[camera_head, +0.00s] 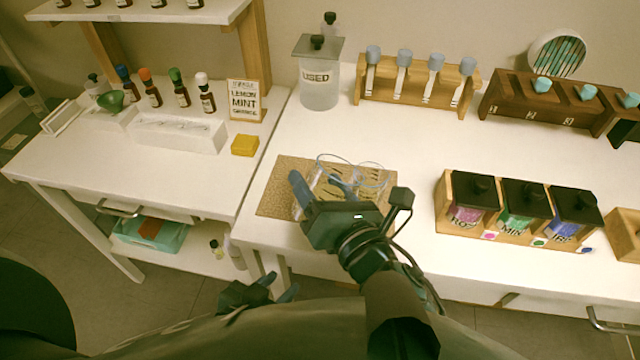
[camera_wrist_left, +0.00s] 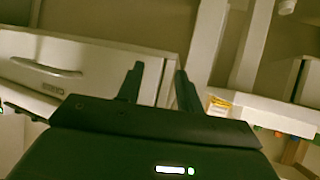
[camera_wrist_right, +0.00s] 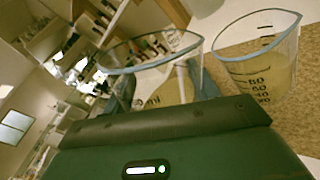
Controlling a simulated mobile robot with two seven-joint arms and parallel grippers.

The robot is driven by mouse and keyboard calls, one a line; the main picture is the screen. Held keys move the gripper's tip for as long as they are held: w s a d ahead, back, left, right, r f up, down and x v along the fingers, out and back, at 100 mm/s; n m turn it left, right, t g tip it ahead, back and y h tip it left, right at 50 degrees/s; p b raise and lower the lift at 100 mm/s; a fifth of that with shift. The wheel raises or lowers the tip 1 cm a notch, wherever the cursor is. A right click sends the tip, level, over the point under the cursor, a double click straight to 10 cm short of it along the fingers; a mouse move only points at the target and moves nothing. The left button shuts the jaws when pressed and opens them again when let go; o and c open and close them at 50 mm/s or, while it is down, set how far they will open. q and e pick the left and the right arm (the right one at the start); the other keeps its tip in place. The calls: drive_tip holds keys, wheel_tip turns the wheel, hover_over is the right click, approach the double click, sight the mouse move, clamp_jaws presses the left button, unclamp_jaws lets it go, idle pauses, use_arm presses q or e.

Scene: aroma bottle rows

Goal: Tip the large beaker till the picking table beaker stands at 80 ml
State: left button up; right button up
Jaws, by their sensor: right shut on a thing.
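The large clear beaker (camera_head: 322,176) is between the fingers of my right gripper (camera_head: 322,190), which is shut on it, over the cork mat (camera_head: 274,198). In the right wrist view the large beaker (camera_wrist_right: 148,75) shows its rim and an "ml" mark; the gripper hides its lower part. A second beaker (camera_head: 371,180) stands on the mat, close to its right. The right wrist view shows this beaker (camera_wrist_right: 262,72) with printed marks and a yellowish tint; its liquid level is unclear. My left gripper (camera_head: 272,287) is open and empty, low before the table; its fingers show apart (camera_wrist_left: 160,88).
A "USED" jar (camera_head: 319,88) and a rack of blue-capped tubes (camera_head: 415,85) stand behind. A wooden box of black-lidded jars (camera_head: 518,210) stands to the right. Several bottles (camera_head: 180,90) and a yellow block (camera_head: 245,145) are on the left table. The table behind the mat is clear.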

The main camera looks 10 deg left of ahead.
sight(323, 157)
use_arm(q)
drive_tip(key=shift+s+f, duration=0.1)
drive_tip(key=shift+f, duration=0.05)
use_arm(e)
drive_tip(key=shift+r, duration=0.45)
use_arm(q)
drive_tip(key=shift+a+r+p, duration=0.2)
drive_tip(key=shift+r+p, duration=0.1)
drive_tip(key=shift+p, duration=0.45)
use_arm(e)
drive_tip(key=shift+w+d+r+m, duration=0.1)
drive_tip(key=shift+r+m, duration=0.1)
drive_tip(key=shift+r, duration=0.2)
drive_tip(key=shift+w+d+r+m, duration=0.1)
drive_tip(key=shift+r+m, duration=0.1)
drive_tip(key=shift+r, duration=0.2)
use_arm(q)
drive_tip(key=shift+s+a+f+g+p, duration=0.1)
drive_tip(key=shift+a+g+p, duration=0.05)
drive_tip(key=shift+g+p, duration=0.2)
use_arm(e)
drive_tip(key=shift+w+r, duration=0.1)
drive_tip(key=shift+r, duration=0.4)
drive_tip(key=shift+d+r, duration=0.1)
drive_tip(key=shift+r, duration=0.2)
drive_tip(key=shift+w+r+m, duration=0.1)
drive_tip(key=shift+r+m, duration=0.1)
drive_tip(key=shift+m, duration=0.5)
